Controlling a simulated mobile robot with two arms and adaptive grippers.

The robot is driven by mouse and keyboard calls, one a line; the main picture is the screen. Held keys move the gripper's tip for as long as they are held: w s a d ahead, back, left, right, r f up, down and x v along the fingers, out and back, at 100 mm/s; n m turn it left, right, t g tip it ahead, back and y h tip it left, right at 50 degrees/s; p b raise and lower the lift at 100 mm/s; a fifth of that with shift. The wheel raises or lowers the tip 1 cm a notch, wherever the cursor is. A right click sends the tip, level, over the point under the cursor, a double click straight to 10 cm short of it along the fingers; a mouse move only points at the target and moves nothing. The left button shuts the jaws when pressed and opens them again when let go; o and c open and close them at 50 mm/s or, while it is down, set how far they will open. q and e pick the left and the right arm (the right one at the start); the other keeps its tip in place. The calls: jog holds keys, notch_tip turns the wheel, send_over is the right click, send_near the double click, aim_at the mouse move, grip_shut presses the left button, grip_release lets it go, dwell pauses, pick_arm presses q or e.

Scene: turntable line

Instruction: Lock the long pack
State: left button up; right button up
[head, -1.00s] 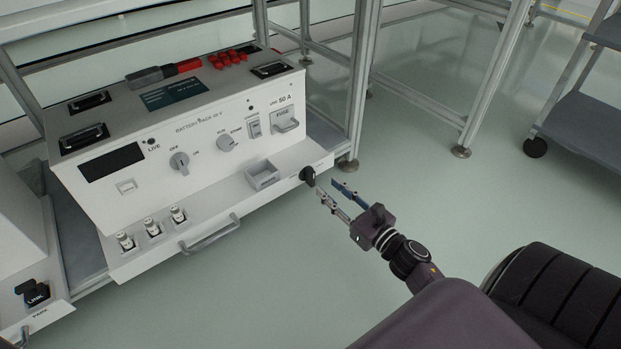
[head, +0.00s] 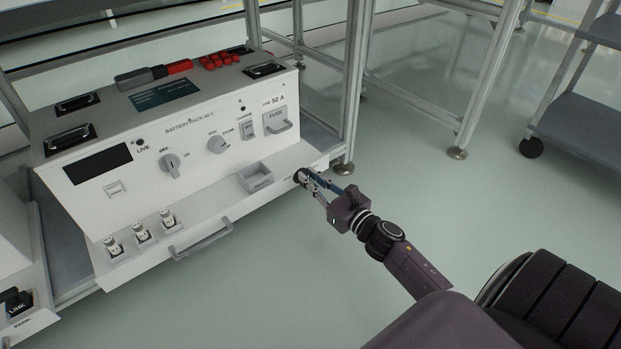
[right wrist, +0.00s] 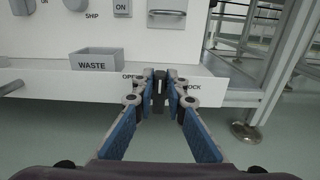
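The long white battery pack (head: 95,180) stands on a metal frame at left in the head view. A small black knob (head: 299,177) sits at the right end of its front ledge. In the right wrist view, the knob (right wrist: 159,92) shows between the labels OPEN and LOCK, both partly covered by fingers. My right gripper (head: 306,175) has its fingertips at the knob, one on each side. The finger gap is narrow there, and I cannot tell whether they press on it. My left gripper is not in view.
A grey WASTE bin (head: 257,177) sits on the ledge left of the knob, and also shows in the right wrist view (right wrist: 97,61). A frame post (head: 352,90) stands close behind at right. A front handle (head: 202,238) juts out below. Open floor lies at right.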

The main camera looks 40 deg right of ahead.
grip_shut()
jog(key=shift+w+d+f+m+p, duration=0.1)
jog(key=shift+d+f+m+p, duration=0.25)
jog(key=shift+m+p, duration=1.9)
jog(key=shift+s+d+f+m+p, duration=0.1)
jog(key=shift+d+f+m+p, duration=0.45)
jog(key=shift+m, duration=3.15)
jog(key=shift+w+d+f+m+p, duration=0.1)
jog(key=shift+d+f+m+p, duration=0.1)
jog(key=shift+m+p, duration=2.1)
jog(key=shift+m+b, duration=0.65)
jog(key=shift+m, duration=0.1)
jog(key=o, duration=0.6)
grip_release()
